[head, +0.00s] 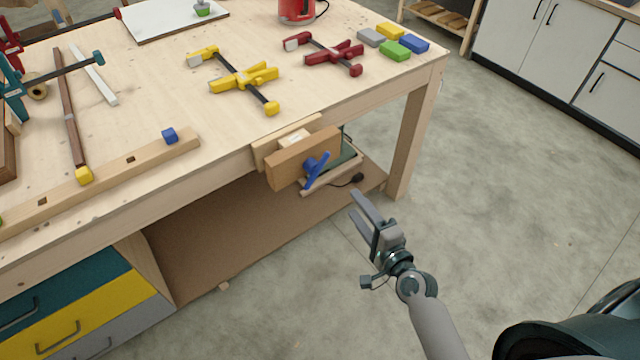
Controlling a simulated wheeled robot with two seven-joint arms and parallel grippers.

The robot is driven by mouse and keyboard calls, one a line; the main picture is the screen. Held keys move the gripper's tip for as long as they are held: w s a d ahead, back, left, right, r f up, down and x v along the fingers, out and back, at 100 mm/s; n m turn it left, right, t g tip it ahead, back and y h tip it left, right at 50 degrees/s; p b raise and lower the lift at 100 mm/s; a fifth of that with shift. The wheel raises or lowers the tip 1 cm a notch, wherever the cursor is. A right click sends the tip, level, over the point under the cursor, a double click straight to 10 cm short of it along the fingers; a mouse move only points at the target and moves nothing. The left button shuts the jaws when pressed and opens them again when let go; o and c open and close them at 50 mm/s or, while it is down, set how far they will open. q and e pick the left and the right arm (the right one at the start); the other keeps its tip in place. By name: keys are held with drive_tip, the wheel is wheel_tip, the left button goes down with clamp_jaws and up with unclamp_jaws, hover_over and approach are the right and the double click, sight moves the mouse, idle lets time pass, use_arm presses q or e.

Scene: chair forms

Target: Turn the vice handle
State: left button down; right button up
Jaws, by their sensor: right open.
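The wooden vice (290,163) is fixed to the front edge of the workbench, near its right end. Its blue handle (316,171) sits on the vice's front face and is tilted. My right gripper (361,205) is open and empty, below and to the right of the handle, apart from it. My left gripper does not show in the head view.
The wooden workbench (160,200) carries a yellow clamp (240,80), a red clamp (330,54) and several coloured blocks. Its right front leg (413,135) stands close to the vice. Grey floor to the right of the bench is clear. White cabinets (540,40) stand behind.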

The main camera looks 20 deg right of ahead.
sight(319, 172)
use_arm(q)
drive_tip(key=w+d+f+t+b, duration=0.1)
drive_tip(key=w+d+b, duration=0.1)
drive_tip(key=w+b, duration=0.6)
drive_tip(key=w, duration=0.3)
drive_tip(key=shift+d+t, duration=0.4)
use_arm(e)
drive_tip(key=s+n+y, duration=0.1)
drive_tip(key=n, duration=0.3)
drive_tip(key=s+r+n+y, duration=0.1)
drive_tip(key=n, duration=0.3)
drive_tip(key=s+r+n+y, duration=0.1)
drive_tip(key=n, duration=0.4)
drive_tip(key=shift+a+r, duration=0.15)
drive_tip(key=shift+a, duration=0.2)
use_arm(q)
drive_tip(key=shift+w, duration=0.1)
